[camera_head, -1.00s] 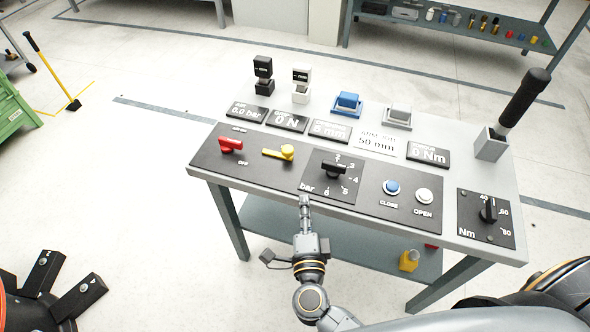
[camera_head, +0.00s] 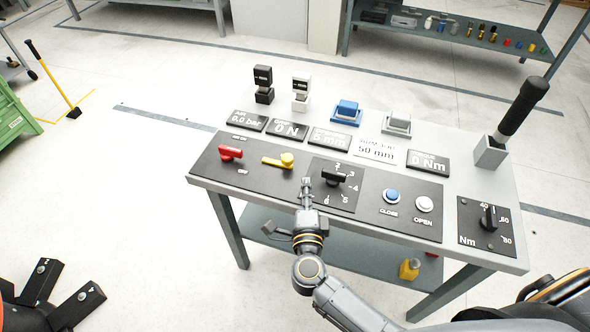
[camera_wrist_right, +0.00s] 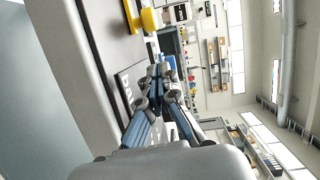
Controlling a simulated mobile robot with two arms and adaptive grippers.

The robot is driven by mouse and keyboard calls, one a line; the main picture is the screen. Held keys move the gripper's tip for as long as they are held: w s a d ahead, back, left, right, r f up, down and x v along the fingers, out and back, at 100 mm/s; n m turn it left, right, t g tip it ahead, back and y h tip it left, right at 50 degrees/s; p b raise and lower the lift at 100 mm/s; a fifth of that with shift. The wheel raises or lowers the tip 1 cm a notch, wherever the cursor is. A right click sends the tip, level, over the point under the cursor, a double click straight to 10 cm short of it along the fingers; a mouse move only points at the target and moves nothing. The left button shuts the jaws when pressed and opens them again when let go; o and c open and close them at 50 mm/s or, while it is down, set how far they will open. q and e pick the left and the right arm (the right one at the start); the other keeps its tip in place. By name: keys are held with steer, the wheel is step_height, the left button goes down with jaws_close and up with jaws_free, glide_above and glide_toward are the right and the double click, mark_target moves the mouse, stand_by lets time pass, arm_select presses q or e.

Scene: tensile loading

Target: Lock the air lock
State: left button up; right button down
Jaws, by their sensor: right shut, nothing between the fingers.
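The red handle (camera_head: 230,153) sits at the left end of the black panel, beside the air on/off marking. The yellow lever (camera_head: 279,161) lies just right of it, its thick end to the right; yellow parts also show at the top of the right wrist view (camera_wrist_right: 150,20). My right gripper (camera_head: 307,184) is shut and empty, its tips at the panel's front part, just left of the black bar knob (camera_head: 333,177). It also shows shut in the right wrist view (camera_wrist_right: 161,72). Whether the tips touch the panel, I cannot tell.
Behind the handles stand readout plates, including the air plate (camera_head: 248,120). Blue (camera_head: 391,195) and white (camera_head: 424,203) buttons and a torque knob (camera_head: 489,218) lie to the right. A black-handled tool (camera_head: 521,110) stands upright at the table's right end.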

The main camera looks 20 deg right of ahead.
mark_target(282, 177)
steer(key=w, duration=0.5)
steer(key=shift+w+a+f, duration=0.15)
steer(key=shift+a+f, duration=0.05)
steer(key=shift+a, duration=0.15)
steer(key=shift+w+a, duration=0.25)
steer(key=shift+w, duration=0.15)
steer(key=shift+w+a, duration=0.5)
steer(key=shift+a, duration=0.3)
steer(key=shift+w+a, duration=0.5)
steer(key=shift+a, duration=0.25)
steer(key=shift+s, duration=0.1)
